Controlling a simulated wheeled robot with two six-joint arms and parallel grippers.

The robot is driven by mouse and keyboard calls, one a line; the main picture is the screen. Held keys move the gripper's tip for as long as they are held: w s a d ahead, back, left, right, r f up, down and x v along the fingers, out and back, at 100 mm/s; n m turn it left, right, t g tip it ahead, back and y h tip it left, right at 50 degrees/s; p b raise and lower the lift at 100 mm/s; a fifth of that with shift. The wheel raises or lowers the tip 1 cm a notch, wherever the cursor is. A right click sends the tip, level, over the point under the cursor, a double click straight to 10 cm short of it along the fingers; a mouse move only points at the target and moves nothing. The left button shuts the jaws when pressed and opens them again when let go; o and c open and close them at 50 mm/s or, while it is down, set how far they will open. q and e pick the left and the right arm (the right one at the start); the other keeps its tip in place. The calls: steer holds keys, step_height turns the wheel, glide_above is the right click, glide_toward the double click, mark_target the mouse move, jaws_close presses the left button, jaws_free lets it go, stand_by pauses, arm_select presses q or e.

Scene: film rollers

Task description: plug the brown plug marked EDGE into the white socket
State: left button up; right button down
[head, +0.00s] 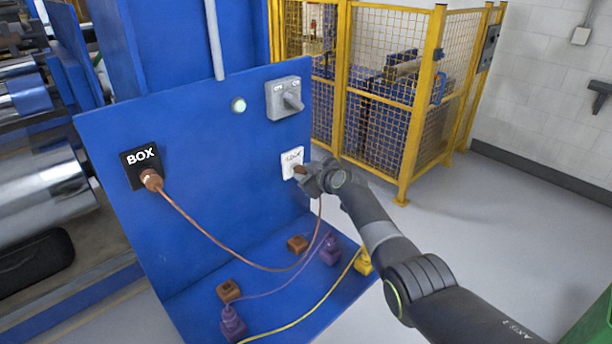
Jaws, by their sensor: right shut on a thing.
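The white socket (291,160) is on the upright blue panel, right of its middle; its lettering is too small to read surely. My right gripper (306,177) is at the socket's lower right, shut on a brown plug (299,170) that is mostly hidden by the fingers. The plug is right at the socket face; I cannot tell whether it is in. No EDGE mark is readable on it. A brown cable (210,237) hangs from there in a loop to another brown plug (151,179) in the black BOX socket (137,160). My left gripper is not in view.
On the blue shelf lie two brown plugs (297,244) (229,291), two purple plugs (331,251) (233,326) and a yellow plug (363,263), with cables between. A yellow mesh fence (385,85) stands behind.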

steer(key=shift+w+a, duration=0.1)
steer(key=c, duration=1.1)
jaws_free()
steer(key=shift+o, duration=0.2)
